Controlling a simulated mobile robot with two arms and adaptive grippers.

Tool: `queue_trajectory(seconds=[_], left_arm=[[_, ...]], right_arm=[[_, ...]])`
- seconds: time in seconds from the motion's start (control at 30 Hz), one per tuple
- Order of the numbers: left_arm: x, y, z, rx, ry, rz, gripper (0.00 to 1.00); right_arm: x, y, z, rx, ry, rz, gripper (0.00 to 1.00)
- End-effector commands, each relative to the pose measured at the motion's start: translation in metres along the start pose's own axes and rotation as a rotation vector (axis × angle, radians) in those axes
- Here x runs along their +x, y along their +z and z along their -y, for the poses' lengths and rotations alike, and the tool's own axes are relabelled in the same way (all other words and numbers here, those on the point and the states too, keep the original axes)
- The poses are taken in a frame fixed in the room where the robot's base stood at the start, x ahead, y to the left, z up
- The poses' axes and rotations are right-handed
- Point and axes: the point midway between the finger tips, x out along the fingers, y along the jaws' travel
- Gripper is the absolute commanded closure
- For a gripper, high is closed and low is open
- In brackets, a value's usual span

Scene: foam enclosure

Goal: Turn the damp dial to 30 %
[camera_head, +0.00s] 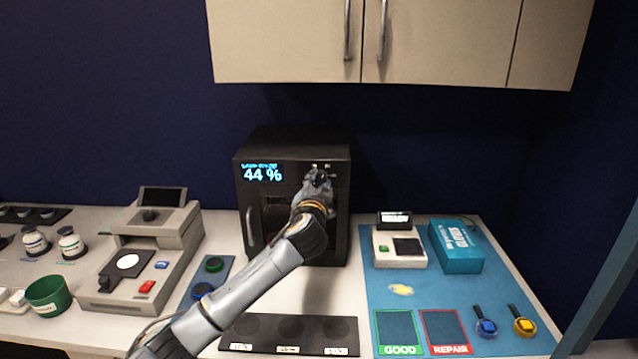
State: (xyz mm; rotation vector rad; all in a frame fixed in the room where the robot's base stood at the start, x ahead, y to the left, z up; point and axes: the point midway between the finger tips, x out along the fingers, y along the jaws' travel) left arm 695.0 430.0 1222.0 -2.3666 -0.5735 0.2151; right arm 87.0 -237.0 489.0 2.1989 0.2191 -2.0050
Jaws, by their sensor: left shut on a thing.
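The black cabinet (268,145) stands at the back middle of the bench. Its display (262,173) reads 44 % in blue. The damp dial is at the upper right of the cabinet's front, mostly hidden behind my left gripper. My left gripper (319,177) reaches up to that spot and is shut on the dial. My left arm crosses in front of the cabinet from the lower left. My right gripper is not in view.
A grey instrument (186,238) stands at the left, with a green cup (48,296) beside it. A black strip (262,332) lies in front. A blue mat (384,286) at the right carries a white device (381,256) and a blue box (456,247). Wall cupboards (450,40) hang above.

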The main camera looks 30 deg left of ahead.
Motion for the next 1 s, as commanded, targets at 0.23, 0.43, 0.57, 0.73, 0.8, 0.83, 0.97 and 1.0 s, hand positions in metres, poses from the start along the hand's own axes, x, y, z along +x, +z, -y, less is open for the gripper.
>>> queue_trajectory(seconds=[0.23,0.43,0.57,0.73,0.8,0.83,0.97,1.0], left_arm=[[0.0,0.001,-0.002,-0.028,-0.001,-0.002,1.0],[0.0,0.003,-0.004,-0.124,-0.005,-0.007,1.0],[0.0,0.004,-0.005,-0.224,-0.01,-0.012,1.0],[0.0,0.004,-0.006,-0.383,-0.017,-0.021,1.0],[0.0,0.004,-0.006,-0.45,-0.02,-0.025,1.0],[0.0,0.004,-0.006,-0.478,-0.021,-0.027,1.0],[0.0,0.003,-0.006,-0.6,-0.027,-0.033,1.0],[0.0,0.003,-0.006,-0.637,-0.029,-0.034,1.0]], right_arm=[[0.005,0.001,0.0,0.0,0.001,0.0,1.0],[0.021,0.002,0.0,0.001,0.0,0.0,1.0],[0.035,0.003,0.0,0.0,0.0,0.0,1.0],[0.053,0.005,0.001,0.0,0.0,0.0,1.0],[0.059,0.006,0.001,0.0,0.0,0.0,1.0],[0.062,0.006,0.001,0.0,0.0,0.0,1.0],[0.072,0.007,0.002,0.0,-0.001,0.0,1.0],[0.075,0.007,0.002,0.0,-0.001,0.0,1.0]])
